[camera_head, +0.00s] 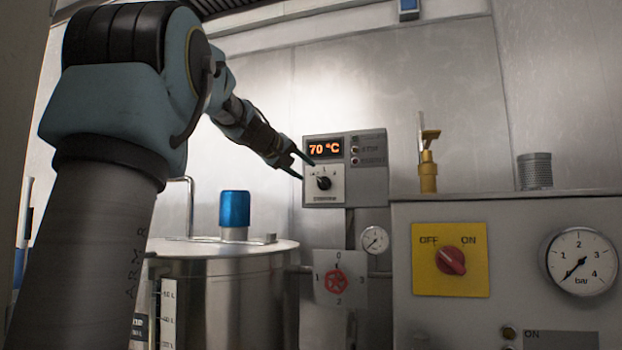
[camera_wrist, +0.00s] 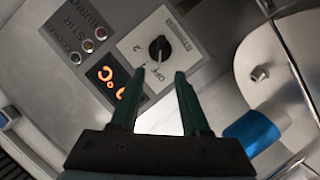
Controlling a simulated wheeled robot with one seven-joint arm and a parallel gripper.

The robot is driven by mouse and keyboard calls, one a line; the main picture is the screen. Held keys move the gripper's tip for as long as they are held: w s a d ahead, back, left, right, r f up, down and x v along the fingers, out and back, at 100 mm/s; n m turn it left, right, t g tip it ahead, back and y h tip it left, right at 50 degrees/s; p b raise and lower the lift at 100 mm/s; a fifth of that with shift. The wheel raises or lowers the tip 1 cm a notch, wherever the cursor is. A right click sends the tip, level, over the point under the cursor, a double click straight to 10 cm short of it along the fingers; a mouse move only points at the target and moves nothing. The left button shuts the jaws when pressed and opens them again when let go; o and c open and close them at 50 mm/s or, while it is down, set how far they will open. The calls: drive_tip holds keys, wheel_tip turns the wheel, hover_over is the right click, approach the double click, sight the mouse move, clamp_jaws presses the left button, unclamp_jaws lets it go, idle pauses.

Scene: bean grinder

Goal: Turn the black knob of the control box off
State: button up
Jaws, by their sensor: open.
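The control box (camera_head: 370,188) is a grey box on the back wall, with an orange display (camera_head: 325,149) reading 70 °C and a white dial plate (camera_head: 334,194). The black knob (camera_head: 323,183) sits on that plate. In the wrist view the knob (camera_wrist: 160,48) is beyond the fingertips, and its pointer is turned away from the OFF label. My gripper (camera_head: 297,163) is in front of the box, just left of the knob, and also shows in the wrist view (camera_wrist: 160,76). Its fingers are apart with nothing between them, and I see no contact with the knob.
A steel tank (camera_head: 222,297) with a blue cap (camera_head: 234,209) stands below my arm. A red valve handle (camera_head: 336,281) and a small gauge (camera_head: 375,240) are below the box. At right, a grey cabinet (camera_head: 520,225) carries a red switch (camera_head: 451,260) and a large gauge (camera_head: 581,262).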

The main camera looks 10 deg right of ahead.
drive_tip(key=v, duration=0.4)
drive_tip(key=shift+s+a+r, duration=0.1)
drive_tip(key=shift+s+a, duration=0.2)
idle(0.3)
